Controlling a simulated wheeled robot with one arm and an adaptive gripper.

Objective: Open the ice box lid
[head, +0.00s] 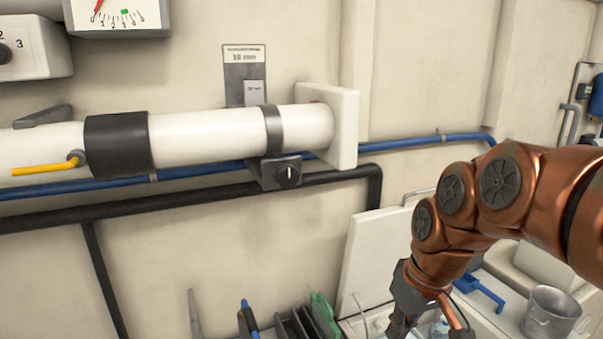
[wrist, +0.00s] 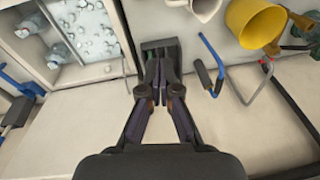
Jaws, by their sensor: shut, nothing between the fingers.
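A white panel that looks like the ice box lid (head: 372,250) stands raised and slightly tilted against the wall in the head view. The open ice box (wrist: 128,68) shows at the upper left of the wrist view, with ice (wrist: 97,42) and clear bottles (wrist: 60,52) inside. My gripper (head: 398,325) is low in front of the panel in the head view, its tips partly cut off by the frame. In the wrist view my gripper (wrist: 160,75) is shut and empty, beside the box's right edge. Its tips overlap a dark ribbed block (wrist: 158,46); contact cannot be told.
A metal bucket (head: 552,312) and a blue-handled item (head: 478,290) are at the lower right. A yellow cup (wrist: 254,22), a white mug (wrist: 204,8) and bent handles (wrist: 210,62) lie right of my gripper. A white pipe (head: 200,138) runs along the wall.

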